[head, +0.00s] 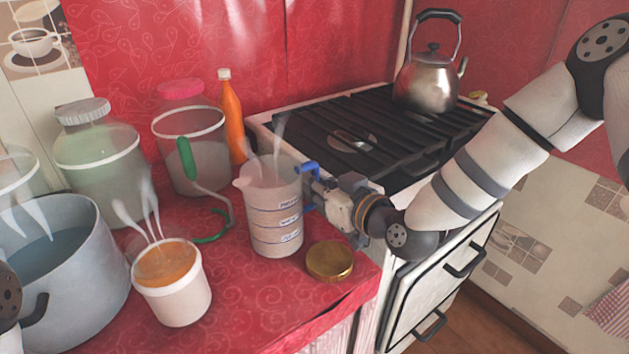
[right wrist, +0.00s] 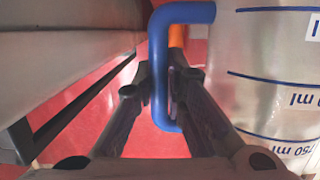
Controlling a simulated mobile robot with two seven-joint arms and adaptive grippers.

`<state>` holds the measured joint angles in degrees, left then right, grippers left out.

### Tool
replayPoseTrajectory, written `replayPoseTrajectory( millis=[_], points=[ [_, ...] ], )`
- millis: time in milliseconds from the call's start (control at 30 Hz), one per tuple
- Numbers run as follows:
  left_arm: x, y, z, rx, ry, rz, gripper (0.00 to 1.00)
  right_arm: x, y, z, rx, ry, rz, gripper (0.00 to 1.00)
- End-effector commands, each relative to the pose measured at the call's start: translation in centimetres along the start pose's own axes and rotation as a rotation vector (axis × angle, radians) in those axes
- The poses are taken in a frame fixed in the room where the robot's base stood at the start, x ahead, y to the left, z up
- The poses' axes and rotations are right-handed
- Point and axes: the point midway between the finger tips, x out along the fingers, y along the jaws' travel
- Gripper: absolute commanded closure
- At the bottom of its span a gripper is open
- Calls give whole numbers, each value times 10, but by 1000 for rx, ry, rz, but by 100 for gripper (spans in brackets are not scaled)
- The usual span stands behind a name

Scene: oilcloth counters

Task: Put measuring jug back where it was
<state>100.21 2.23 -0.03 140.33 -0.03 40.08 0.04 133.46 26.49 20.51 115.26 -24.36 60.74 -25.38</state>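The measuring jug (head: 272,222) is a clear, whitish jug with blue marking lines and a blue handle. It appears upright on the red counter cloth, near the counter's right edge. It also shows at the right of the right wrist view (right wrist: 280,75). My right gripper (head: 312,188) reaches the handle from the right. In the right wrist view its fingers (right wrist: 166,85) lie on both sides of the blue handle and look closed on it. Only a dark piece of my left arm shows at the left edge; the left gripper is out of view.
A gold lid (head: 330,260) lies close to the jug's right. An orange bottle (head: 233,125) is behind. The stove (head: 310,120) with kettle (head: 428,82) is right.

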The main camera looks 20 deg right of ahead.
Motion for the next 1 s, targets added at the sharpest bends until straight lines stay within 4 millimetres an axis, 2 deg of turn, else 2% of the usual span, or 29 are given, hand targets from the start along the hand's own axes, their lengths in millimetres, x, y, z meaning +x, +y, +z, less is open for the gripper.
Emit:
replayPoseTrajectory(
  millis=[33,67,100,467,567,900,1000],
  points=[
    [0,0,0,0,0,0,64,0,0,0,0,-1,0,77],
    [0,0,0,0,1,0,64,0,0,0,0,-1,0,70],
    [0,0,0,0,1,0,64,0,0,0,0,-1,0,68],
    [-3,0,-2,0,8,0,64,-5,0,-5,0,2,0,68],
    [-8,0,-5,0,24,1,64,-22,0,-7,-1,4,-1,68],
    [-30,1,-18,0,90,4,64,-101,0,-9,-1,7,1,68],
    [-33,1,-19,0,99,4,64,-114,0,-7,-1,6,1,68]
  ],
)
